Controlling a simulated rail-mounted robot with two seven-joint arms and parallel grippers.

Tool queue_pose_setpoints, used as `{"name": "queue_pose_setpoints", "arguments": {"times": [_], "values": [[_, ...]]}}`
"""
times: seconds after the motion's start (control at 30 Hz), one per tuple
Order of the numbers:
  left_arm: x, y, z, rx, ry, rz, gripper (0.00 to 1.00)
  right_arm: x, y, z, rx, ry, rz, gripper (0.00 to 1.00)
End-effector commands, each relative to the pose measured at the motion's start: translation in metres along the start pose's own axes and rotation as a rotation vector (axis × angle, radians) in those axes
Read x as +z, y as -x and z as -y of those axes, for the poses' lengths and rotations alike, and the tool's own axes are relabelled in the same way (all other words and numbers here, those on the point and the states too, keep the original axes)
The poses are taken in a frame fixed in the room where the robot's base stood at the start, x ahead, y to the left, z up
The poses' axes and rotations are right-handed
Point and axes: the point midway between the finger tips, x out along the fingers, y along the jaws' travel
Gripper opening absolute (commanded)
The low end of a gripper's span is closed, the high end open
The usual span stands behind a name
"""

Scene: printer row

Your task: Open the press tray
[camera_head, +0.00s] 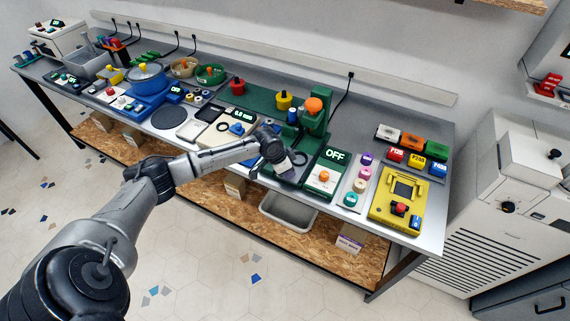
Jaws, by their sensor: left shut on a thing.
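The green press (313,118) with an orange knob on top stands on the long bench right of the middle. A green control box with an "OFF" display (335,155) and an orange knob sits to its right. My left gripper (284,166) reaches in from the left to the front of the press, low at its base. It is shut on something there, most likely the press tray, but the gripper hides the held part. I cannot tell how far the tray is out. My right gripper is not in view.
A scale (234,126) lies left of my gripper. A grey bin (289,211) sits on the wooden shelf below.

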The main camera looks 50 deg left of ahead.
Motion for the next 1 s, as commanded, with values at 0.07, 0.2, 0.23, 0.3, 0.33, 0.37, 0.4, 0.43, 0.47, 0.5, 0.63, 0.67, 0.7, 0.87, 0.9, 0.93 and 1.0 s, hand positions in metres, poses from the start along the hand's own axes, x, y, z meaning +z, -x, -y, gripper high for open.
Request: {"name": "queue_pose_setpoints", "arguments": {"times": [0.07, 0.2, 0.23, 0.3, 0.33, 0.37, 0.4, 0.43, 0.47, 0.5, 0.63, 0.67, 0.7, 0.87, 0.9, 0.93, 1.0], "values": [[0.001, -0.001, 0.000, -0.001, 0.000, 0.001, 0.00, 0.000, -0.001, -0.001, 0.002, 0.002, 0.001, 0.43], [0.001, -0.001, 0.001, -0.001, 0.000, 0.001, 0.36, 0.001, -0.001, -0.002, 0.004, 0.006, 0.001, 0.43], [0.001, -0.001, 0.001, -0.001, 0.000, 0.001, 0.39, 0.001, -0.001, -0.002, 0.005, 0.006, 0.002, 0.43], [0.000, -0.001, 0.001, -0.001, 0.000, 0.000, 0.45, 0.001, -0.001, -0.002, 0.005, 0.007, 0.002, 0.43], [0.000, 0.000, 0.001, -0.001, 0.000, 0.000, 0.48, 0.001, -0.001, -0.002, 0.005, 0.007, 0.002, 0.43], [0.000, 0.000, 0.001, -0.001, 0.000, 0.000, 0.51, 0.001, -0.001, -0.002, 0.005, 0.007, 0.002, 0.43], [0.000, 0.000, 0.001, -0.001, 0.000, 0.000, 0.54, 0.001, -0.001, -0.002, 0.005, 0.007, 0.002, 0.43], [0.000, 0.000, 0.001, -0.001, 0.000, 0.000, 0.54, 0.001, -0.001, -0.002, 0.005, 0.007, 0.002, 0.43], [0.000, 0.000, 0.001, -0.001, 0.000, 0.000, 0.54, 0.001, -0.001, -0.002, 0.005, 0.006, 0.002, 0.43], [0.000, 0.000, 0.001, -0.001, 0.000, 0.000, 0.54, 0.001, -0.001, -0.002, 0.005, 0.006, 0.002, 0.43], [0.000, 0.001, 0.001, -0.001, -0.001, -0.001, 0.54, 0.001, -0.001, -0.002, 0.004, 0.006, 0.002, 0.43], [0.000, 0.002, 0.001, -0.001, -0.001, -0.001, 0.54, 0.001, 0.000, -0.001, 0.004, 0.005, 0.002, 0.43], [0.000, 0.004, 0.001, -0.001, -0.001, -0.001, 0.54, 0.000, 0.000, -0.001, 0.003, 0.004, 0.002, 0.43], [0.000, 0.025, 0.001, -0.003, -0.004, 0.000, 0.54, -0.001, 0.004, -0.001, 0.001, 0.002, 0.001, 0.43], [0.000, 0.032, 0.002, -0.004, -0.003, 0.000, 0.54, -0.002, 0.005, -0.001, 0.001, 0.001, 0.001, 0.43], [0.000, 0.038, 0.002, -0.004, -0.003, -0.001, 0.54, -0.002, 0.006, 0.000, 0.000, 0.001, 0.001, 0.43], [0.000, 0.053, 0.002, -0.004, -0.004, 0.000, 0.54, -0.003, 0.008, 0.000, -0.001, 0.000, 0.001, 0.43]]}}
